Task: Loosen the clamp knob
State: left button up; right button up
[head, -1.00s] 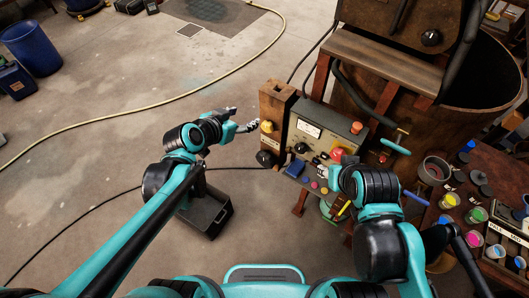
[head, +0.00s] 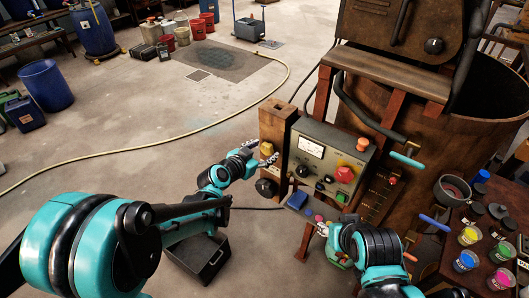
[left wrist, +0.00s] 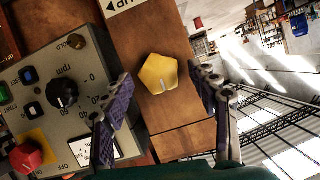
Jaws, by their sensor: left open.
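A yellow, five-sided knob (left wrist: 160,73) with a pale line on its face is on the brown wooden post, and probably is the clamp knob. In the left wrist view the gripper's fingers (left wrist: 165,95) stand on either side of the knob, with gaps visible on both sides. My right gripper (head: 323,229) is low in front of the control panel; its fingers are too small and covered to read.
The grey control panel (head: 318,165) with a red button (head: 344,174) and dials stands right of the post. A black knob (head: 265,187) is lower on the post. A black bin (head: 207,267) is on the floor. Paint cups and a large vat are at right.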

pick_arm(q)
jog(key=shift+w+d+f, duration=0.15)
jog(key=shift+w+d, duration=0.1)
jog(key=shift+w, duration=0.1)
jog(key=c, duration=1.2)
jog(key=shift+o, duration=0.2)
